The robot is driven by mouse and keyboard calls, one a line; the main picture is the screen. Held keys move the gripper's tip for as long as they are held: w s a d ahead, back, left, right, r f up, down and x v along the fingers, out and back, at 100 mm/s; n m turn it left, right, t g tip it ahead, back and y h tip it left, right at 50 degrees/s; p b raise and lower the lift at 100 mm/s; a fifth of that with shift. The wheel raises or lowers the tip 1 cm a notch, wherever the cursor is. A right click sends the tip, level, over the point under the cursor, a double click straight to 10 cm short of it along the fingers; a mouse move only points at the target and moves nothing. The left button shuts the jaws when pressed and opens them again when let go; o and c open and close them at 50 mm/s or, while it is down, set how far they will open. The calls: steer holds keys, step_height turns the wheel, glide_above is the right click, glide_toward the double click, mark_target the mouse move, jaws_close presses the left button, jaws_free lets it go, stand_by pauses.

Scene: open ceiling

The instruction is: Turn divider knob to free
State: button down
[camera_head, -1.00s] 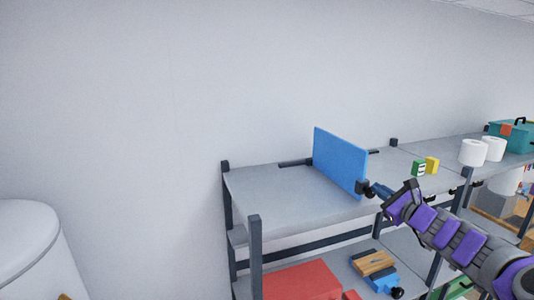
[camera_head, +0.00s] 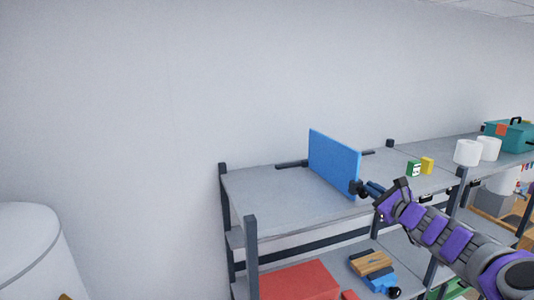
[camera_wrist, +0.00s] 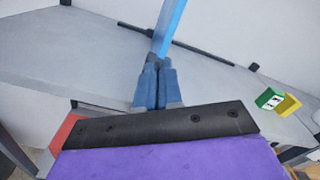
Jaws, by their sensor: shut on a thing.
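The blue divider panel (camera_head: 334,163) stands upright across the top shelf. Its edge also shows in the wrist view (camera_wrist: 168,28). The dark divider knob (camera_head: 355,187) sits at the panel's front lower corner, by the shelf's front edge. My gripper (camera_head: 367,189) reaches it from the right and is shut on the knob. In the wrist view my gripper's blue-grey fingers (camera_wrist: 152,75) are close together at the foot of the panel. They hide most of the knob, so its turned position cannot be told.
The grey top shelf (camera_head: 270,195) is bare left of the divider. A green box (camera_head: 413,168), a yellow box (camera_head: 427,165) and white rolls (camera_head: 467,152) stand to its right. A red box (camera_head: 300,281) and a blue item with a wooden block (camera_head: 374,271) are on the lower shelf.

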steer(key=shift+a+f, duration=0.1)
steer(key=shift+a, duration=0.5)
steer(key=shift+s+a+f, duration=0.15)
steer(key=shift+a+f, duration=0.15)
steer(key=shift+a, duration=0.05)
steer(key=shift+f, duration=0.25)
stand_by(0.4)
steer(key=shift+s+d+r, duration=0.1)
steer(key=shift+r, duration=0.25)
